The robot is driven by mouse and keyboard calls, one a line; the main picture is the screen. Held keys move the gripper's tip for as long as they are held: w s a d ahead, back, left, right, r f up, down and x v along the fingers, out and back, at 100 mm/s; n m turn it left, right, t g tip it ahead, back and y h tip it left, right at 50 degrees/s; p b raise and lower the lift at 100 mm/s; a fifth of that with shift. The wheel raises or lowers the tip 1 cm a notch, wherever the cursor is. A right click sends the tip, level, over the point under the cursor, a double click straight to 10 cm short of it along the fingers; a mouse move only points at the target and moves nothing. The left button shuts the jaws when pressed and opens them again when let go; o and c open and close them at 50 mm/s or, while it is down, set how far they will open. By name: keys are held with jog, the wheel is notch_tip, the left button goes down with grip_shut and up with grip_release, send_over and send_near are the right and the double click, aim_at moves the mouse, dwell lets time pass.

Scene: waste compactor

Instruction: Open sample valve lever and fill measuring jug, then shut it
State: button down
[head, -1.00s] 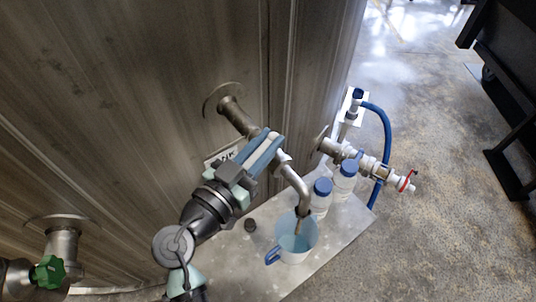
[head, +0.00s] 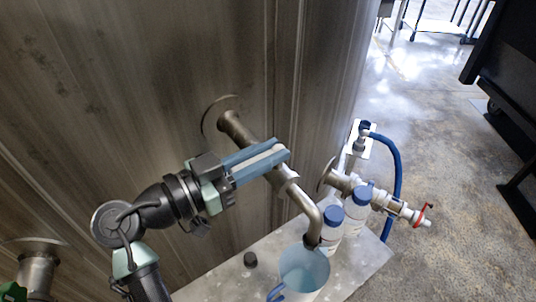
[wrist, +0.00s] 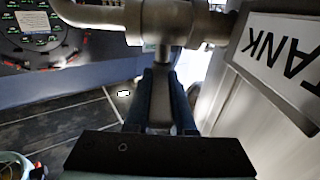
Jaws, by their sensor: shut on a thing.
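The sample valve's lever (wrist: 160,100) is a flat grey bar held between the blue fingers of my gripper (head: 279,153). In the wrist view, my gripper (wrist: 160,112) is shut on it below the metal valve body (wrist: 165,20). In the head view, my fingers cover much of the valve. Its bent spout (head: 308,209) points down over the measuring jug (head: 303,268). The jug is pale blue and upright, with a blue handle (head: 276,292) at left. I see no clear stream at the spout now, and I cannot tell the jug's liquid level.
Two white bottles with blue caps (head: 333,214) stand right of the jug. Behind them is a valve with a red handle (head: 423,215) and a blue hose (head: 396,165). The tank wall (head: 130,90) is close behind.

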jog(key=c, duration=0.8)
grip_release()
jog(key=shift+o, duration=0.2)
jog(key=b+v, duration=0.2)
jog(key=v, duration=1.1)
